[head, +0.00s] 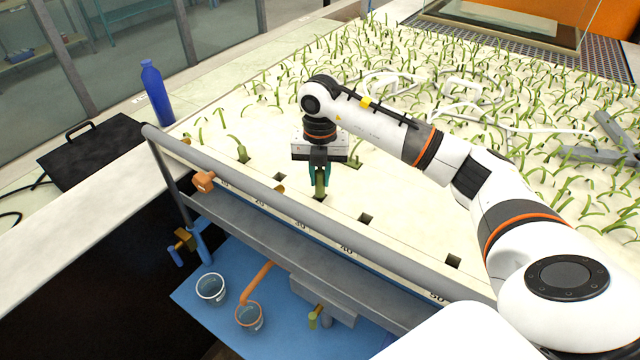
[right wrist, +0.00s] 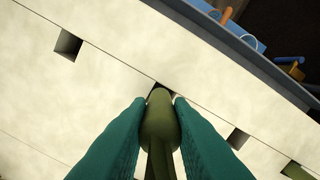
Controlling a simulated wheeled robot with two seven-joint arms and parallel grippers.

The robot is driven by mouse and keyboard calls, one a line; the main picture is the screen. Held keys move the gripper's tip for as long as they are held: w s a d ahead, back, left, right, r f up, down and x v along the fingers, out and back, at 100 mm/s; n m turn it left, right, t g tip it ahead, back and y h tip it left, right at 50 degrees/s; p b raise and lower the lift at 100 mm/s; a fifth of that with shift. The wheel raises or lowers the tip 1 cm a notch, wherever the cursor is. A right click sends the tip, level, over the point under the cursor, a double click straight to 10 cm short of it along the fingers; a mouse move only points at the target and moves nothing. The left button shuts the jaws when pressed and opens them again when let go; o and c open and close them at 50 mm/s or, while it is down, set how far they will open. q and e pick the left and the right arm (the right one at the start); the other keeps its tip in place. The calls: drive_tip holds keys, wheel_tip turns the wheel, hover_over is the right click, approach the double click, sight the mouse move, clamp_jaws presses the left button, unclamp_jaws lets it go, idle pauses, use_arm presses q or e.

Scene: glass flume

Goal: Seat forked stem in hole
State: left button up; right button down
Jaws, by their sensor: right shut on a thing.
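My right gripper (head: 320,172) points down over the cream board (head: 400,225) and is shut on a green forked stem (head: 320,188). In the right wrist view the teal fingers (right wrist: 158,125) hold the stem (right wrist: 160,122) between them. The stem's end lies over or at a dark square hole (right wrist: 157,88), which it partly hides. I cannot tell whether the stem has entered it. Empty square holes show to the right (head: 365,218) and farther right (head: 453,261). Another stem (head: 242,152) stands in a hole to the left. My left gripper is not in view.
Many green stems (head: 480,110) and white tubing (head: 520,127) fill the board behind. A blue bottle (head: 157,92) stands at left. Cups (head: 211,288) sit on a blue shelf below.

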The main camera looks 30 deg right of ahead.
sight(320, 187)
wheel_tip(320, 187, down, 3)
drive_tip(key=shift+w+d+f+p, duration=0.1)
drive_tip(key=shift+f+p, duration=0.1)
drive_tip(key=shift+p, duration=0.35)
drive_tip(key=shift+f, duration=0.25)
drive_tip(key=shift+f, duration=0.25)
drive_tip(key=c, duration=1.3)
unclamp_jaws()
drive_tip(key=shift+r, duration=0.1)
drive_tip(key=shift+r, duration=0.1)
